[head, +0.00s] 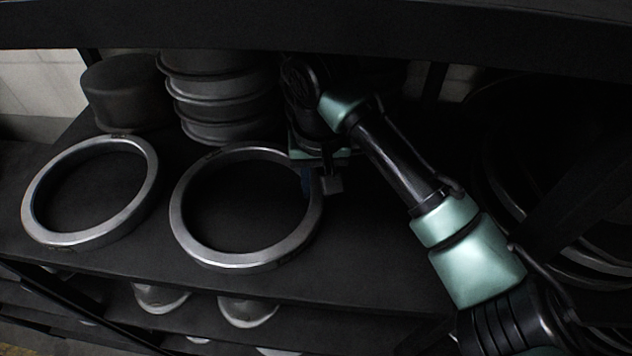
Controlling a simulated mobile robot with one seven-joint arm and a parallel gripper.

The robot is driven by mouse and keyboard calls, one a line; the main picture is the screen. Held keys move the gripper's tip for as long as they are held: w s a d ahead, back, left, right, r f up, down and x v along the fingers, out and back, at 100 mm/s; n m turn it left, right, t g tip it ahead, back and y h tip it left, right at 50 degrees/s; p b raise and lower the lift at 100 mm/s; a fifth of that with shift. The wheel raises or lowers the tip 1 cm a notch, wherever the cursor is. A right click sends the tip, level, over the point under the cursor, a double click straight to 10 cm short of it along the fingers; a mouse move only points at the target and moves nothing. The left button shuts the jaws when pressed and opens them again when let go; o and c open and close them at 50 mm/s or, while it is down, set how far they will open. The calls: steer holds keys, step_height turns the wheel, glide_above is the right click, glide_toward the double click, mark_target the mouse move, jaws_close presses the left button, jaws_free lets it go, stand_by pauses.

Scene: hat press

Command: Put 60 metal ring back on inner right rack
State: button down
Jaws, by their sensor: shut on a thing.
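A metal ring (184,238) is at the middle of the dark shelf in the head view, and my gripper (318,184) is shut on its right side. The ring looks level and close to the shelf top; whether it touches the shelf I cannot tell. A second, similar metal ring (36,224) lies to its left on the same shelf, apart from it. No number is readable on either ring. My fingertips are small and dark in the picture, and partly hidden by the wrist.
Stacked dark round moulds (215,95) and a single dark drum (124,92) stand behind the rings. A dark shelf (350,265) runs under them, with a beam overhead. Round pieces (248,310) sit on a lower level. Large dark rings (585,275) are at the right.

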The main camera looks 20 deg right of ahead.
steer(key=shift+s+a+r, duration=0.15)
steer(key=shift+s+a, duration=0.05)
steer(key=shift+s, duration=0.2)
steer(key=c, duration=0.7)
jaws_free()
steer(key=shift+w+d+f, duration=0.15)
steer(key=shift+w+f, duration=0.05)
steer(key=shift+f, duration=0.05)
steer(key=shift+s+r, duration=0.1)
steer(key=shift+r, duration=0.2)
steer(key=r, duration=0.2)
steer(key=r+p, duration=0.1)
steer(key=r, duration=0.4)
steer(key=shift+s+r, duration=0.15)
steer(key=shift+s, duration=0.25)
